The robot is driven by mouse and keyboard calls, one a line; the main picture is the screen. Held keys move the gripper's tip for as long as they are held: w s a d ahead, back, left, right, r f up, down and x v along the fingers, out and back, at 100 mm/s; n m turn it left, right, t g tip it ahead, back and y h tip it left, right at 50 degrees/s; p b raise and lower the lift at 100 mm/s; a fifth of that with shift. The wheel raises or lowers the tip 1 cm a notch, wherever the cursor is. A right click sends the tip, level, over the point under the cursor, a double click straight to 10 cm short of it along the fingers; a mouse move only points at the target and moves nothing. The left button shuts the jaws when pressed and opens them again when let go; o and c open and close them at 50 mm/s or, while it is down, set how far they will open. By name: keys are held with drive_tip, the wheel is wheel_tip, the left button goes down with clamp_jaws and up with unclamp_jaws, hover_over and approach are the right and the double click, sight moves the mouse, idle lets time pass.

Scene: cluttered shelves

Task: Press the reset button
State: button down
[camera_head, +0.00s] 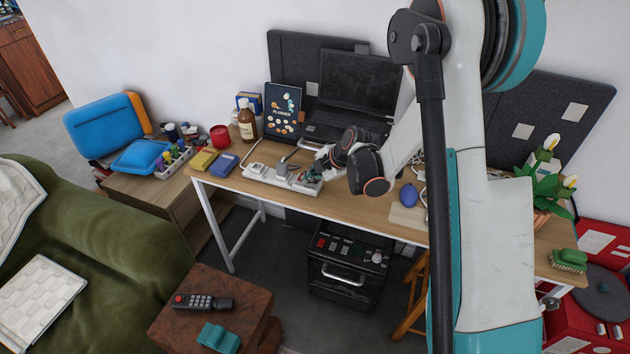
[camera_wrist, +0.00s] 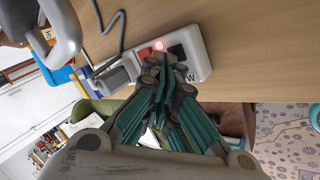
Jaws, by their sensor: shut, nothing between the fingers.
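A white power strip (camera_head: 258,175) lies on the desk near its front edge, and it also shows in the wrist view (camera_wrist: 198,62). In the wrist view its end carries a glowing red light (camera_wrist: 158,45), a red button (camera_wrist: 143,54) and a black square part (camera_wrist: 176,51). I cannot read which one is marked reset. A grey plug (camera_wrist: 113,80) with a cable sits in the strip. My gripper (camera_wrist: 160,66) is shut and empty, its teal fingers at this end of the strip and partly hiding it. I cannot tell whether the tips touch. In the head view my gripper (camera_head: 313,173) is over the strip's right end.
The wooden desk (camera_head: 365,208) is bare in front of the strip's right side. A laptop (camera_head: 345,95) stands behind. A blue ovoid (camera_head: 408,195) lies right.

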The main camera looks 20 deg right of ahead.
drive_tip(key=shift+r, duration=0.1)
drive_tip(key=shift+r+p, duration=0.4)
drive_tip(key=shift+r, duration=0.3)
drive_tip(key=shift+r+p, duration=1.45)
drive_tip(key=shift+r, duration=1.05)
